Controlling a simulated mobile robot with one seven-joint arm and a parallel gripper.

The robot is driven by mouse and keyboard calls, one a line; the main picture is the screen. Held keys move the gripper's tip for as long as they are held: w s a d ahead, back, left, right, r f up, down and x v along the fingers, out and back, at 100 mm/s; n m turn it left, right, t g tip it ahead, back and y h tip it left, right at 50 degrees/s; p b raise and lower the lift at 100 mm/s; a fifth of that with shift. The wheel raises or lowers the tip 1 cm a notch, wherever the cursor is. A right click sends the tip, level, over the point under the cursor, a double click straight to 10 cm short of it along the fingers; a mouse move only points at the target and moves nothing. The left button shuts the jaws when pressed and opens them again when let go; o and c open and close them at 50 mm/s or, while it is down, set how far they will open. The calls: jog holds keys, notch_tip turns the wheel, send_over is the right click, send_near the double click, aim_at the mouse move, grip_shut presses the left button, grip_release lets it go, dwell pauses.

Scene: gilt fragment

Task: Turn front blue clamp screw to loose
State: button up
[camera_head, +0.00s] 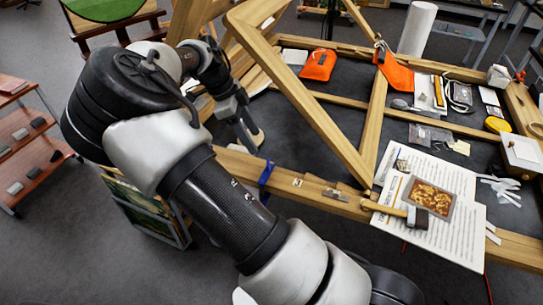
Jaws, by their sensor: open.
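A small blue clamp (265,174) sits on the front wooden rail (317,187), left of the middle. It is small in the picture, and I cannot make out its screw or how tight it is. My gripper (248,132) is open, with dark fingers pointing down, a little above and to the left of the blue clamp in the picture. It looks apart from the clamp, and nothing shows between the fingers.
Wooden beams (300,95) slant up close right of my gripper. Printed sheets with a gilt fragment (430,197) lie at right. A red-brown shelf (28,140) is at left.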

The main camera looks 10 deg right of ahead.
aim_at(268, 163)
jog(key=x, duration=1)
jog(key=shift+d+p, duration=0.1)
jog(key=shift+p, duration=0.2)
jog(key=shift+r, duration=0.1)
jog(key=c, duration=1.1)
